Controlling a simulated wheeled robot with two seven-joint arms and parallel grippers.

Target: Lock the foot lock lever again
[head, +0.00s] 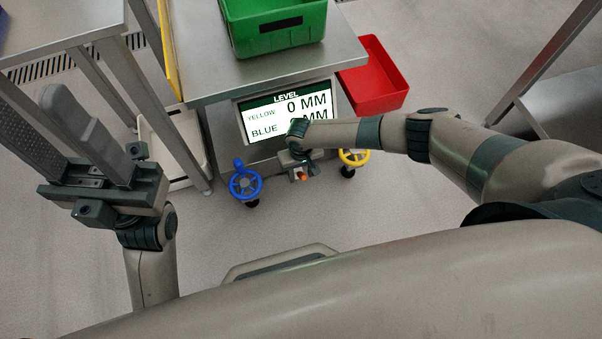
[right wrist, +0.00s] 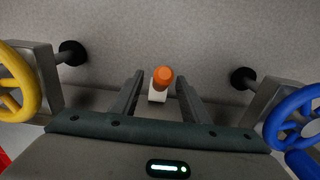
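The foot lock lever has an orange tip (right wrist: 162,76) on a pale stem. In the right wrist view it stands between the two fingers of my right gripper (right wrist: 161,92), with a gap on each side. In the head view the orange tip (head: 303,177) shows just below my right gripper (head: 299,168), low at the cart's front. My right gripper is open around the lever. Whether the lever is locked cannot be told. My left gripper (head: 40,105) is raised at the left, open and empty, away from the cart.
A blue handwheel (head: 245,184) and a yellow handwheel (head: 354,157) flank the lever. The level screen (head: 270,116) reads 0 MM for yellow; the blue reading is partly behind my right arm. A green crate (head: 272,42) stands on the cart, a red bin (head: 376,85) at its right.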

